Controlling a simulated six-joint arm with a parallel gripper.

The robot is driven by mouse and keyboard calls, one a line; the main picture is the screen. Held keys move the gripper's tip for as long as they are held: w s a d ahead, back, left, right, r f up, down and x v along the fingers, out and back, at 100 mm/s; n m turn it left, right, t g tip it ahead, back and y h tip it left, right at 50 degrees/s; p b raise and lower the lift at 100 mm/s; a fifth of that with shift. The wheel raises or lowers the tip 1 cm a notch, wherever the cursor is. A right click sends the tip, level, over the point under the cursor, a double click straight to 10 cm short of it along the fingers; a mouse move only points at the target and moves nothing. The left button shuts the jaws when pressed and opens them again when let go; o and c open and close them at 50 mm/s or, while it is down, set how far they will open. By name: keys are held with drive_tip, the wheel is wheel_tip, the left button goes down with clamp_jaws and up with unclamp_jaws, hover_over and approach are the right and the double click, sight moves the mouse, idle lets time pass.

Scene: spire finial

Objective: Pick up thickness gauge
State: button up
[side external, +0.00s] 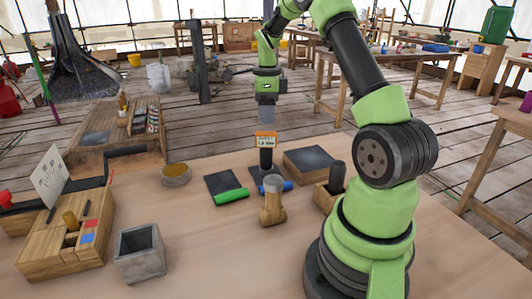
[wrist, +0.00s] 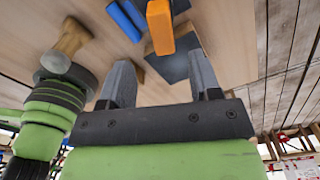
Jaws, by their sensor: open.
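An upright device with an orange top and a pale, display-like face, probably the thickness gauge (side external: 266,140), stands on the workbench on a dark lower part. In the wrist view its orange top (wrist: 159,25) lies ahead of the fingers, roughly centred between them. My gripper (side external: 267,119) is above it in the side view, pointing down. In the wrist view my gripper (wrist: 162,66) has its two fingers wide apart with nothing between them.
A wooden post with a grey top (side external: 272,203) stands close in front. A blue bar (side external: 288,187), a green roller (side external: 231,195) and a dark-topped block (side external: 308,160) are nearby. A grey open box (side external: 140,255) and a wooden organiser (side external: 75,235) stand left. The front centre bench is clear.

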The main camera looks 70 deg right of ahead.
sight(266, 133)
drive_tip(key=f, duration=0.8)
drive_tip(key=shift+w, duration=0.2)
drive_tip(key=shift+c, duration=0.4)
